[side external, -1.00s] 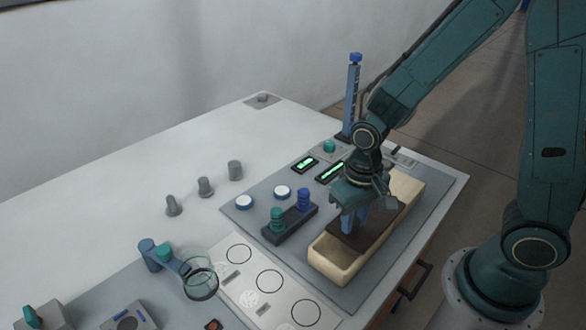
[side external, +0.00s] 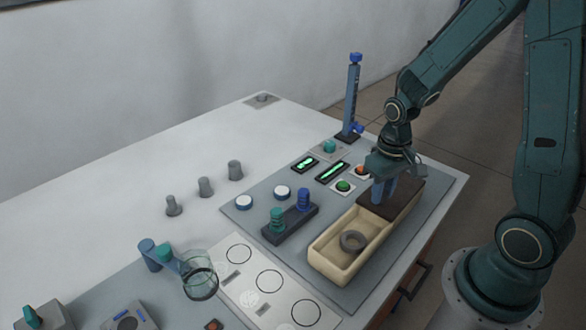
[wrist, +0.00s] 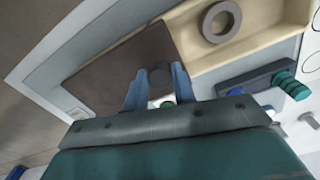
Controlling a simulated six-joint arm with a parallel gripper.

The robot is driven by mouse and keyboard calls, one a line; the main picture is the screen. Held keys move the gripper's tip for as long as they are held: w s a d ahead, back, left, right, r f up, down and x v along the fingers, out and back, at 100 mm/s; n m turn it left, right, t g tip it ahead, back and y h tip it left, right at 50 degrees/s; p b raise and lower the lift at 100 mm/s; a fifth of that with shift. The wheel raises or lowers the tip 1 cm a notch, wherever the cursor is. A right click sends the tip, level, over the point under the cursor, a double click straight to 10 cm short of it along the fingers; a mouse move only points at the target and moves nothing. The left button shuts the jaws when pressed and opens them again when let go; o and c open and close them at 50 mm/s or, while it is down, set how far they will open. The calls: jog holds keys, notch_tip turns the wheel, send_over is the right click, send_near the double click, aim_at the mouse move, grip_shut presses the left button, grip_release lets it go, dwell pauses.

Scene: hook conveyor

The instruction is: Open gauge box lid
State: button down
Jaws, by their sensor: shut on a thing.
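The cream gauge box (side external: 328,262) sits on the grey mat near the table's right edge. Its dark brown lid (side external: 408,196) covers the far part of the box, and the near part is uncovered. A grey ring (side external: 353,241) lies inside the uncovered part. My gripper (side external: 383,192) is over the lid with its blue fingers pointing down. In the wrist view the fingers (wrist: 157,88) are shut on a dark round knob (wrist: 160,78) on the lid (wrist: 120,70). The ring (wrist: 221,22) and box (wrist: 255,35) also show there.
A dark rack with teal and blue plugs (side external: 290,224) stands left of the box. Green and orange buttons (side external: 344,186) are close to the box's left side. A tall blue column (side external: 352,95) stands behind.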

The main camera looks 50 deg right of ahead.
jog(key=c, duration=1.1)
grip_release()
jog(key=shift+c, duration=0.2)
jog(key=shift+r, duration=0.1)
notch_tip(320, 180, up, 14)
jog(key=s+a+r+n+t, duration=0.3)
jog(key=s+a+r+t, duration=0.2)
jog(key=s, duration=0.4)
jog(key=shift+s+a+r+t, duration=0.3)
jog(key=shift+a+r, duration=0.5)
jog(key=shift+a, duration=0.2)
